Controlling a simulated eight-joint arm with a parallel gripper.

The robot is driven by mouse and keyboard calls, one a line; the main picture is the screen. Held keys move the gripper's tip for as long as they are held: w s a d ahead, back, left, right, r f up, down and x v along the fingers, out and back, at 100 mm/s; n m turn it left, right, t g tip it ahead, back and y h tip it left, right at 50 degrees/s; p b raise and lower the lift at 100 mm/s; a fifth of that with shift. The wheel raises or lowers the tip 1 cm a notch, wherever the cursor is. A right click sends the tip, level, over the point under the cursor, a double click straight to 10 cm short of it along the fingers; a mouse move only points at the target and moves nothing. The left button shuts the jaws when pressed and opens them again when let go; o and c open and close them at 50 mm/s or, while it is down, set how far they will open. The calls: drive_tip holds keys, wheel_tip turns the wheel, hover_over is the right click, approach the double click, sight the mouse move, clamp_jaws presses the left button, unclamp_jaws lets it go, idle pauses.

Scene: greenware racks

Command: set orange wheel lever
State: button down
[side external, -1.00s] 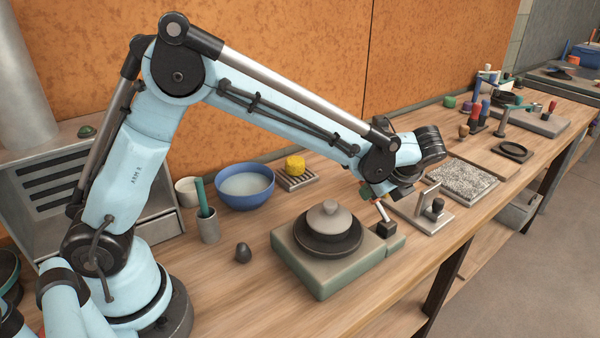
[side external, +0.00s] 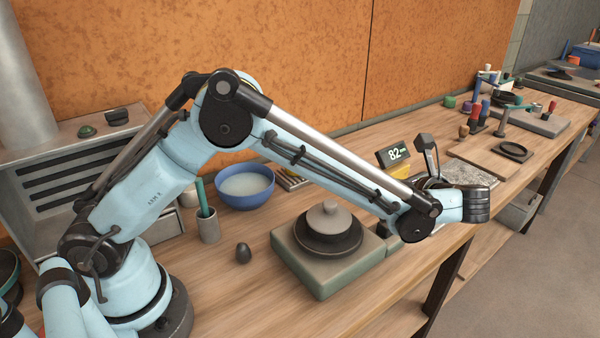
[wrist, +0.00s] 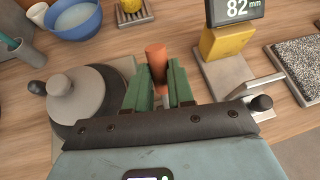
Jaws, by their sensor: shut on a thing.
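The wheel (side external: 285,262) is a grey-green box with a dark round head, and a grey knobbed piece (side external: 328,212) sits on it. In the wrist view its dark head (wrist: 112,85) is at the left. The orange lever handle (wrist: 156,62) stands up between my two green fingers. My gripper (wrist: 158,80) is shut on it, one finger on each side. The lever's lower part is hidden by the fingers and the gripper body. In the side view my arm hides the lever and my fingertips.
A readout (side external: 393,157) showing 82 mm stands over a yellow block (wrist: 227,44), right of the lever. A metal bracket with a dark knob (wrist: 261,103) is close at the right. A blue bowl (side external: 244,188), green-handled pot (side external: 208,228) and dark egg-shaped piece (side external: 243,252) stand left.

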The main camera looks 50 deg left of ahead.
drive_tip(key=c, duration=1.2)
unclamp_jaws()
drive_tip(key=shift+c, duration=0.2)
drive_tip(key=v, duration=1.2)
